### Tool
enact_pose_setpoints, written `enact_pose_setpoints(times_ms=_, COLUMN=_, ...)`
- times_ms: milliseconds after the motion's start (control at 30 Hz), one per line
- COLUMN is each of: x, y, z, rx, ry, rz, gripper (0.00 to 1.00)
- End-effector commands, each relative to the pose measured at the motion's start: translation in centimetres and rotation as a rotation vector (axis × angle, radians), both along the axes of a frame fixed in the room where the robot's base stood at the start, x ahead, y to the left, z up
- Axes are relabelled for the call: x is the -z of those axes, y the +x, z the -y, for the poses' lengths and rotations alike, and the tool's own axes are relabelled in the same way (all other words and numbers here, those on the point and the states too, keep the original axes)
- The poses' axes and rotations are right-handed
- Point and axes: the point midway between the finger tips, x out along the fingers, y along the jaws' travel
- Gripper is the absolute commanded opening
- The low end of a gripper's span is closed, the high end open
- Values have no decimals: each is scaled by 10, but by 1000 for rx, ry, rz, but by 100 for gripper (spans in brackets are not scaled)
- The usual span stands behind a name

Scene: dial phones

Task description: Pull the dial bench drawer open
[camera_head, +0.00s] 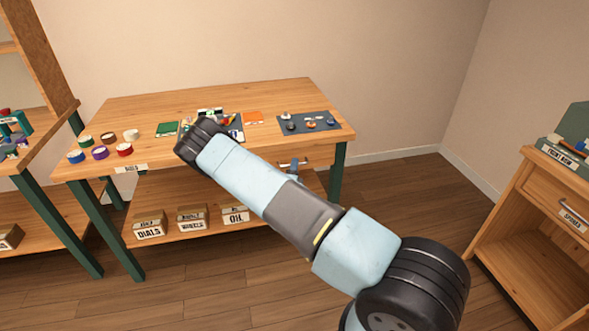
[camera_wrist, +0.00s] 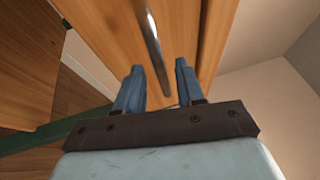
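The dial bench (camera_head: 165,100) is a wooden table with green legs. Its drawer front (camera_head: 322,156) shows only partly at the bench's front right, because my arm covers much of it. In the wrist view the wooden drawer front (camera_wrist: 184,28) fills the top middle, with a long metal bar handle (camera_wrist: 153,42) on it. My gripper (camera_wrist: 159,66) is open, its two blue fingers apart. One end of the handle shows between the fingertips, with gaps on both sides. I cannot tell how deep the fingers reach. In the head view my gripper (camera_head: 294,165) shows partly beyond my arm.
Several tape rolls (camera_head: 100,152) and a dark mat (camera_head: 308,123) with small parts lie on the bench. Labelled boxes (camera_head: 192,217) stand on its lower shelf. A second bench (camera_head: 20,155) is at left and a cabinet (camera_head: 560,190) at right. Floor between is clear.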

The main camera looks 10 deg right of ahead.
Motion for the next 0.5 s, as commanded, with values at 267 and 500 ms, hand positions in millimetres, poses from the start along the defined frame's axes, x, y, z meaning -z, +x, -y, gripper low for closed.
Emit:
enact_pose_setpoints(times_ms=267, x=0, y=0, z=0, rx=0, ry=0, rz=0, gripper=26)
enact_pose_setpoints(times_ms=500, x=0, y=0, z=0, rx=1, ry=0, rz=0, gripper=3)
